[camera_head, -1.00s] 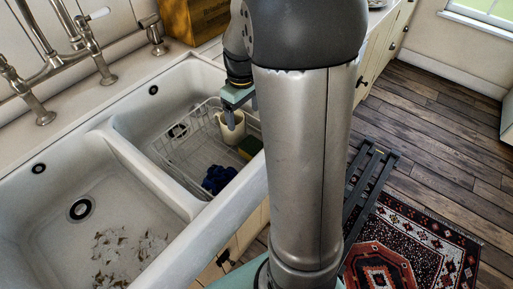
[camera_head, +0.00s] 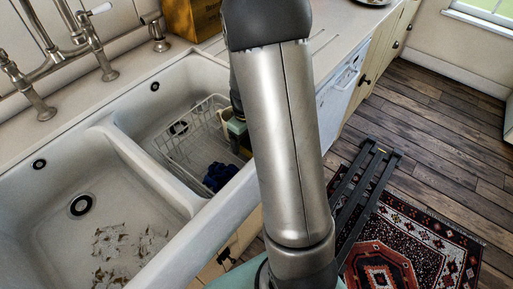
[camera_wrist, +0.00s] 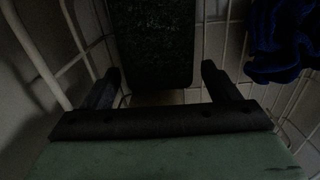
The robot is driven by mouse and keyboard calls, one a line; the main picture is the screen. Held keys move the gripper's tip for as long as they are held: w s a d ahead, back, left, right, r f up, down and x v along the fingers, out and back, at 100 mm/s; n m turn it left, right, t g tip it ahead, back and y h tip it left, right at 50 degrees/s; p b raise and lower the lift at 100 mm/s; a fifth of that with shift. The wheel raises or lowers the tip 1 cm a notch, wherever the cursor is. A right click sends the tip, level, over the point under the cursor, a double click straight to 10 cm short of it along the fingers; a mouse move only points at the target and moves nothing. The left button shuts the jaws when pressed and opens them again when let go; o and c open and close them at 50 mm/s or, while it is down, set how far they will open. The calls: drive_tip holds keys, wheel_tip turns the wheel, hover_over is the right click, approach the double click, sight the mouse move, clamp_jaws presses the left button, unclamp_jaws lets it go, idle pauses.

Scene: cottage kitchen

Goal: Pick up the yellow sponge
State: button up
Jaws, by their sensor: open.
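The sponge (camera_wrist: 155,45) stands in the wire rack in the wrist view, its dark green scouring face showing and a dim yellowish-brown edge below. My gripper (camera_wrist: 160,80) is open, with one finger to the left and one to the right of the sponge's near end. I cannot tell whether either finger touches it. In the head view my gripper (camera_head: 238,132) is low over the right side of the rack, partly hidden by my arm. The sponge is mostly hidden there.
The white wire rack (camera_head: 178,160) sits in the right sink basin. A dark blue cloth (camera_head: 219,176) lies in it, also seen right of the sponge in the wrist view (camera_wrist: 280,40). The sink divider (camera_head: 150,172) is left of the rack. The left basin holds scattered debris.

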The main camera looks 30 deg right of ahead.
drive_tip(key=c, duration=1.1)
drive_tip(key=shift+o, duration=0.2)
wheel_tip(320, 180, up, 18)
drive_tip(key=p, duration=0.1)
drive_tip(key=shift+r, duration=0.15)
drive_tip(key=shift+r+p, duration=2.1)
drive_tip(key=shift+r, duration=0.2)
